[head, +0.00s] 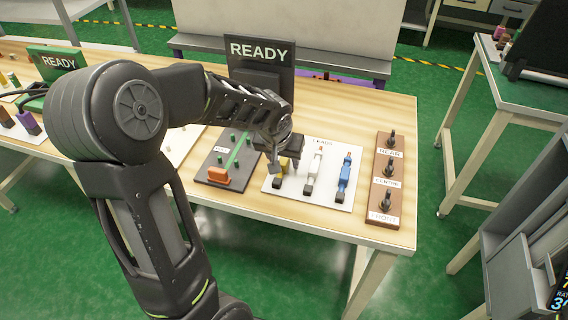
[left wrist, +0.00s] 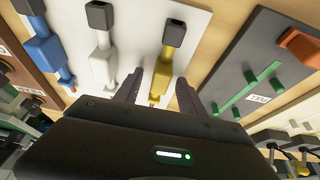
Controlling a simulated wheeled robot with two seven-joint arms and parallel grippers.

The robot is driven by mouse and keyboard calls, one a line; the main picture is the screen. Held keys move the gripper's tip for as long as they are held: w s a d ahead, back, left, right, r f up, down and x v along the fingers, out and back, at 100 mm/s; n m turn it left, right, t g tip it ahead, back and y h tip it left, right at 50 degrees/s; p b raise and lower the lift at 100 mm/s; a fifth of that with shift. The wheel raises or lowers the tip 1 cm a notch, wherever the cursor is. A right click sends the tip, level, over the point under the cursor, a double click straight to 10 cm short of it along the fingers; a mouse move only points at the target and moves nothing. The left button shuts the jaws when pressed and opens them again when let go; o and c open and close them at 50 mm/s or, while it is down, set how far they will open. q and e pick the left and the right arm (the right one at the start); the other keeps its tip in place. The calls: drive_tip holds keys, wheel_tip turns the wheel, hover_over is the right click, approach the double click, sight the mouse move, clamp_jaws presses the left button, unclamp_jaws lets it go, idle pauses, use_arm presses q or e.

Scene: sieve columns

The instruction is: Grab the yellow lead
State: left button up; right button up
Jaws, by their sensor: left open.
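The yellow lead (left wrist: 161,80) lies on the white board marked LEADS (head: 330,197), at its left end. My left gripper (head: 281,165) is open over the lead. In the left wrist view its fingers (left wrist: 159,78) stand on either side of the yellow body, with gaps showing. I cannot tell how far above the board the fingertips are. My right gripper is not in view.
The white lead (head: 313,173) and blue lead (head: 345,176) lie to the right. Beyond them is a brown board (head: 386,180) with upright black pegs. On the left, a dark grey board (head: 222,160) holds green pegs and an orange block (head: 205,174). A READY sign (head: 259,52) stands behind.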

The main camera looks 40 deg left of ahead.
use_arm(q)
drive_tip(key=shift+c, duration=0.5)
clamp_jaws()
idle(0.4)
